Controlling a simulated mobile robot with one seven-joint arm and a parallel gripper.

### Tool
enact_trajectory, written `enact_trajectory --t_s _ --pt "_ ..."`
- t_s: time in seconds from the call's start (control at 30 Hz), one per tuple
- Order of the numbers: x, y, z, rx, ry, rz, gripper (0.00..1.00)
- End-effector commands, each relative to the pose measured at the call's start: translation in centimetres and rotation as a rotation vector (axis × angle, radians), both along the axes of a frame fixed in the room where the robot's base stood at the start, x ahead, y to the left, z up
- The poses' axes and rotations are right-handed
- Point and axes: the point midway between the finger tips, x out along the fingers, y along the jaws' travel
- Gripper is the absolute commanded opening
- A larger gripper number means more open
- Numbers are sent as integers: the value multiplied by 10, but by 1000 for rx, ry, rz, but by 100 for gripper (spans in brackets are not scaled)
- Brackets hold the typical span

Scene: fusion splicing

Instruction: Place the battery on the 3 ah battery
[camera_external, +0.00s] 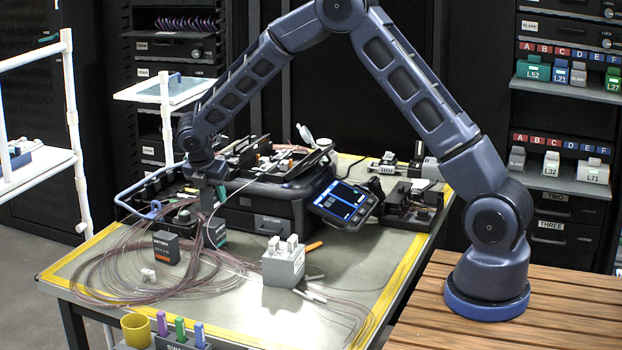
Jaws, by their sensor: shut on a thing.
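A dark box-shaped battery (166,247) with an orange marking stands upright on the table among coiled fibres. The small print on it is too small to read for sure. A second dark battery with a teal side (217,235) is to its right, just below my gripper (208,208). My gripper points down and is shut on this teal battery, as far as the small view shows. The fingers and the top of the battery are partly hidden against the dark splicer case. I cannot tell whether the teal battery touches the table.
The black fusion splicer case (262,215) with a tilted screen (345,200) stands right behind my gripper. A grey block with white tops (284,262) stands to the right. Loose fibre coils (110,265) cover the left of the table. A yellow cup (136,331) is at the front.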

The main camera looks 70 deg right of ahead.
Motion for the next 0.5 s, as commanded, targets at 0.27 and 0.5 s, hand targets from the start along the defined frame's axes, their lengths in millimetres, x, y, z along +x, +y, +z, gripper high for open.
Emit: enact_trajectory --t_s 0.27,0.5 --pt "0 0 -34 0 2 0 4" --pt "0 0 -39 0 0 -1 4"
